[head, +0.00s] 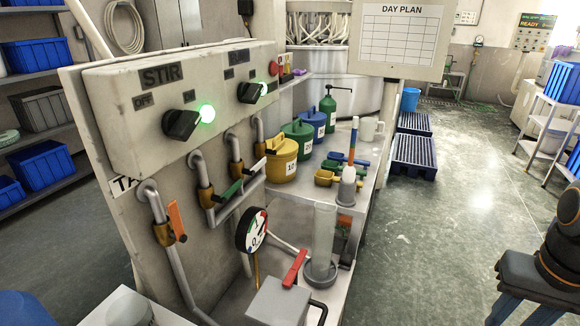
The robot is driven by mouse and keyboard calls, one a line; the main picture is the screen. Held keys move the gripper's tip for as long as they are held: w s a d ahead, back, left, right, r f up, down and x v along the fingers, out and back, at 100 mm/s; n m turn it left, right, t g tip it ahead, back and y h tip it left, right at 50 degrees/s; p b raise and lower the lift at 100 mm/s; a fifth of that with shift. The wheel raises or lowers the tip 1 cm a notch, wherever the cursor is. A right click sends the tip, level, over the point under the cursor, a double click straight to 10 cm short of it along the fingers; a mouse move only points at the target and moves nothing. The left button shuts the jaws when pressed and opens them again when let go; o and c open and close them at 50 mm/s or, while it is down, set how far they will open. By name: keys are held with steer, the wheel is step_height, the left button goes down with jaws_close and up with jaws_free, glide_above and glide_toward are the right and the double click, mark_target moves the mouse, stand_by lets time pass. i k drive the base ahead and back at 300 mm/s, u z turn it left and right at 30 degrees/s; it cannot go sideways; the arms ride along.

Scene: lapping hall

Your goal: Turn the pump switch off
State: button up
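The grey control box (190,105) on the panel at left carries two dark rotary switches. The left switch (182,124) is under the label STIR, with a lit green lamp (207,113) beside it. The right switch (250,92) has a label too small and oblique to read surely, and a lit green lamp (264,89) beside it. Both knobs point toward their lamps, as far as I can tell. My gripper (522,312) is at the lower right edge, far from the box. Its two fingers are apart with nothing seen between them; their tips are cut off by the frame.
Below the box are pipes with an orange-handled valve (177,220), a green-handled valve (228,192) and a gauge (252,231). A bench holds colored cans (281,162) and a clear cylinder (322,245). Open floor (440,230) lies between bench and arm.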

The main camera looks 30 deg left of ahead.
mark_target(248, 93)
steer(key=u, duration=1.8)
